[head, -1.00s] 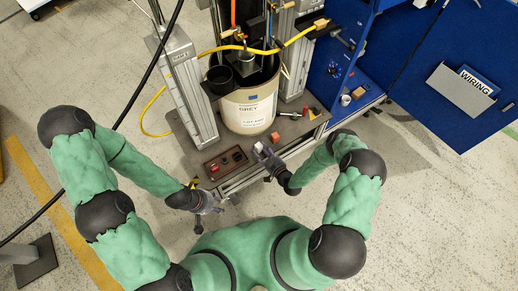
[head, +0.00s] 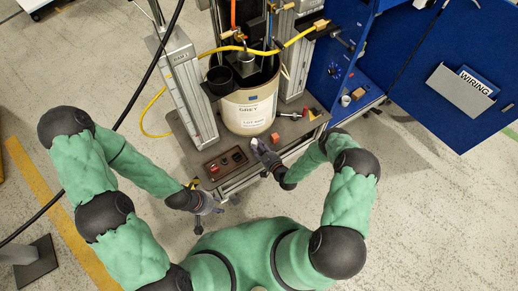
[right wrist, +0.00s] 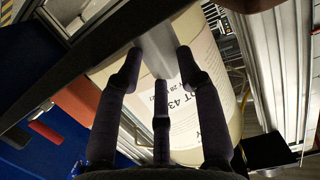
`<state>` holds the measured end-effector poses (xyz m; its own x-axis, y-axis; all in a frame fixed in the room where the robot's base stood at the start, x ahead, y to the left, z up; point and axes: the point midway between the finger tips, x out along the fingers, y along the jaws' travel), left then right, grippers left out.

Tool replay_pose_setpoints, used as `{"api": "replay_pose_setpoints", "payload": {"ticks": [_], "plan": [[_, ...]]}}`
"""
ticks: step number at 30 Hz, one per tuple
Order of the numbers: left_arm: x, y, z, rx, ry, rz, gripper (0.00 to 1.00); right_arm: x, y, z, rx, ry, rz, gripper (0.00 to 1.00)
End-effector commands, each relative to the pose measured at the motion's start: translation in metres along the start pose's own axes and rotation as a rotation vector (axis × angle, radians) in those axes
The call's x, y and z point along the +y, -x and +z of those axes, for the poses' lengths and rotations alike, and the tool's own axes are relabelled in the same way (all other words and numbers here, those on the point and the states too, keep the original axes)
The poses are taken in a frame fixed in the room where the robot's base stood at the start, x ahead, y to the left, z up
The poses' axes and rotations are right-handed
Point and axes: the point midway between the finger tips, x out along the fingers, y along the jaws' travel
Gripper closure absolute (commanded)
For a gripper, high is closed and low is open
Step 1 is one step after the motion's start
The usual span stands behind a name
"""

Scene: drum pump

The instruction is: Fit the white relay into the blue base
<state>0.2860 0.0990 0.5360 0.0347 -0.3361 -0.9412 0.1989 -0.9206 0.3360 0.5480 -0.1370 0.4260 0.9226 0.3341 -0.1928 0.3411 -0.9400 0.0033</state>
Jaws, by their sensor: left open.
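In the right wrist view, a pale grey-white block (right wrist: 158,48), seemingly the white relay, fills the gap between the fingertips of my right gripper (right wrist: 158,68). In the head view, my right gripper (head: 256,142) is low in front of the labelled drum, over the front of the bench, and its small load is hard to make out. My left gripper (head: 213,206) is open and empty, off the bench's front left corner. I cannot pick out the blue base; much in the blue cabinet (head: 335,60) is too small to tell.
The cream drum (head: 250,112) stands on the dark bench between metal posts. A control box (head: 226,162) with buttons sits at the front left of the bench. A small orange block (head: 275,138) and a red-handled part lie to the right. A white cup (head: 346,100) stands in the cabinet.

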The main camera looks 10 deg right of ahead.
Motion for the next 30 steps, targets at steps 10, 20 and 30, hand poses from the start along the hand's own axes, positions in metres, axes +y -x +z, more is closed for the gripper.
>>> {"api": "replay_pose_setpoints", "payload": {"ticks": [10, 20, 30], "plan": [[0.001, 0.003, 0.0, 0.0, 0.0, 0.0, 0.56, -0.003, 0.003, 0.0, -0.012, -0.006, -0.002, 0.95], [0.005, 0.013, 0.001, 0.0, 0.0, 0.0, 0.56, -0.003, 0.005, -0.014, -0.012, -0.007, -0.002, 1.0], [0.008, 0.023, 0.001, 0.0, 0.0, 0.0, 0.56, -0.001, 0.007, -0.03, -0.007, -0.003, -0.001, 1.0]]}}
